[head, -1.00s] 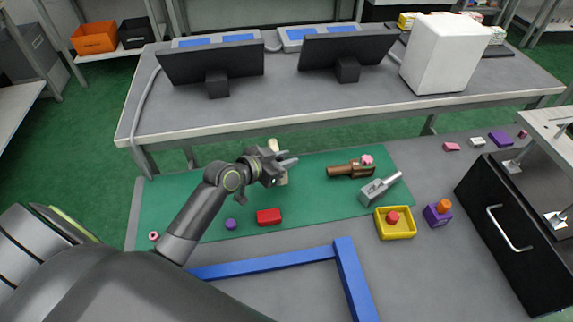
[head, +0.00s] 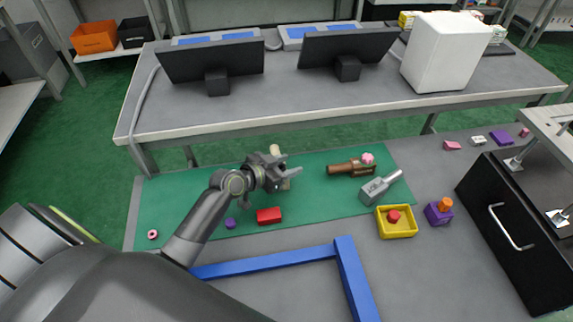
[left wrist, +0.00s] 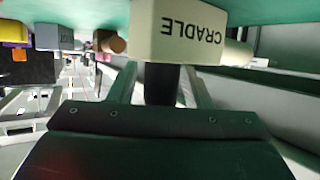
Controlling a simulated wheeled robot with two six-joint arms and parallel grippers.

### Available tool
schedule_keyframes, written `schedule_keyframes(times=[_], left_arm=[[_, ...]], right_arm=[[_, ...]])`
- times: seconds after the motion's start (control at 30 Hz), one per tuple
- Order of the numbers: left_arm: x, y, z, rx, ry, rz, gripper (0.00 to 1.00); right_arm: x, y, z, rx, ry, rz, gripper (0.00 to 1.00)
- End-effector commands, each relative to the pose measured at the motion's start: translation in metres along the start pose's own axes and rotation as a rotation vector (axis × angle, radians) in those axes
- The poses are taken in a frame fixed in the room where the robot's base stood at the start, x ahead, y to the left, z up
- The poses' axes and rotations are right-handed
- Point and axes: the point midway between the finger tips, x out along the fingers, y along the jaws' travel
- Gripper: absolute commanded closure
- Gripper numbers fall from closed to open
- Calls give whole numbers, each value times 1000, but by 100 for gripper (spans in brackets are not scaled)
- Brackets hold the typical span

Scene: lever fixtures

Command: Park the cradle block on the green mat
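The cream cradle block (left wrist: 178,32), its CRADLE lettering upside down in the left wrist view, is by the green mat's (head: 330,200) surface, which fills the top of that view. In the head view it is mostly hidden behind my left gripper (head: 288,166), with a cream part (head: 286,184) showing and a cream rounded end (head: 275,148) behind. The left gripper's fingers are spread, just in front of the block; a dark shape lies between them in the left wrist view. I cannot tell whether they touch the block. My right gripper is not in view.
On the mat are a red block (head: 269,216), a purple ball (head: 230,223), a brown lever piece (head: 345,168) and a grey lever block (head: 379,190). A yellow tray (head: 397,233) and a purple block (head: 438,213) stand to the right. A blue frame (head: 265,263) lies in front.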

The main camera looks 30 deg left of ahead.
Motion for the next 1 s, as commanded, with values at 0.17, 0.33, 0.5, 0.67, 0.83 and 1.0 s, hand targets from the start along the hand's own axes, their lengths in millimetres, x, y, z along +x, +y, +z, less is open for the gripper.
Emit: schedule_keyframes(times=[0.17,0.33,0.5,0.67,0.83,1.0], left_arm=[[0,0,0,0,0,0,56],[-4,0,-3,1,-1,-1,56],[-32,0,-2,2,-2,-1,56],[-67,0,-2,4,-3,0,56],[-100,0,-2,2,-3,0,56],[-117,0,-2,2,-1,-1,56]], right_arm=[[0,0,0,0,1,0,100],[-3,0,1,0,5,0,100],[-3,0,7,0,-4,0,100],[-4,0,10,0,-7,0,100],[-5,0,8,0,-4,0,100],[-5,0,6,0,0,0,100]])
